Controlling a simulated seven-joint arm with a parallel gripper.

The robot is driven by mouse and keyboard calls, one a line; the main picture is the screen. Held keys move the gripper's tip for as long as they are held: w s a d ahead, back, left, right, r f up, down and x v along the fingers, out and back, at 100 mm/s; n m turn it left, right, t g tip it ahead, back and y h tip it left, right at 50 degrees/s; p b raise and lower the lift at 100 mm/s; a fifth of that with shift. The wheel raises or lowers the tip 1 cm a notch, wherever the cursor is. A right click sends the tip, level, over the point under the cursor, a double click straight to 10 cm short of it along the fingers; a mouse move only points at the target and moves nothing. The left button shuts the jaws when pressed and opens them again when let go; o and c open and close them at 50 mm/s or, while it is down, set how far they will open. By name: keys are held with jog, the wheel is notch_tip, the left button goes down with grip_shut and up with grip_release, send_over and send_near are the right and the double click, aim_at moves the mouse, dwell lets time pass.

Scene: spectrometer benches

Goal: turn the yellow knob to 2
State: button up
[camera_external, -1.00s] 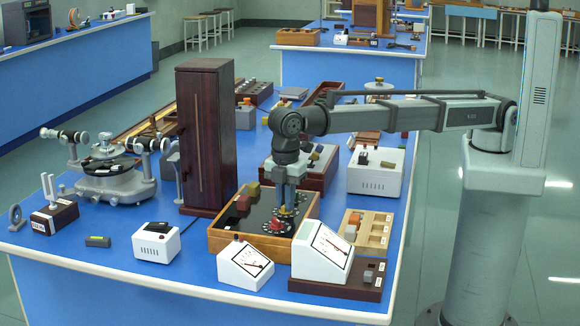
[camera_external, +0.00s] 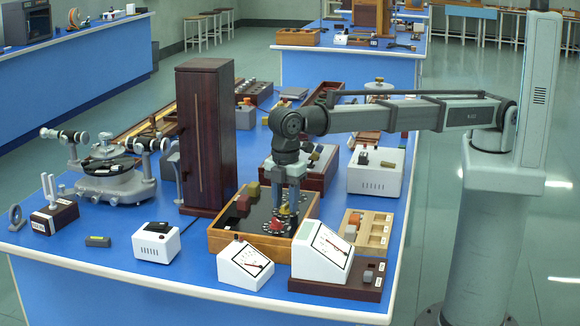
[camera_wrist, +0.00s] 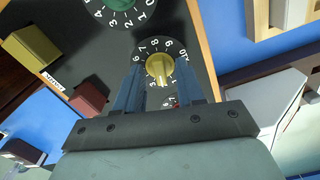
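The yellow knob (camera_wrist: 160,68) sits on a black panel, at the centre of a dial with white numbers. The digits 6 to 10 show around its far side in the wrist view; part of the near side is hidden. I cannot tell which number the knob points to. My gripper (camera_wrist: 162,72) is open, with one finger on each side of the knob and dark gaps between fingers and knob. In the external view my gripper (camera_external: 285,205) points down over the wooden-framed panel (camera_external: 230,242), and the yellow knob (camera_external: 285,210) shows between the fingers.
A red knob (camera_external: 277,226) is on the panel just in front of my gripper. A green knob (camera_wrist: 118,3) shows at the wrist view's top edge. Red and yellow blocks lie along the panel's left side. White meters (camera_external: 322,252) stand close in front.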

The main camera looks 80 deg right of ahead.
aim_at(286, 204)
notch_tip(286, 204, up, 14)
dwell(0.7)
jog(key=shift+d+f, duration=0.1)
dwell(0.4)
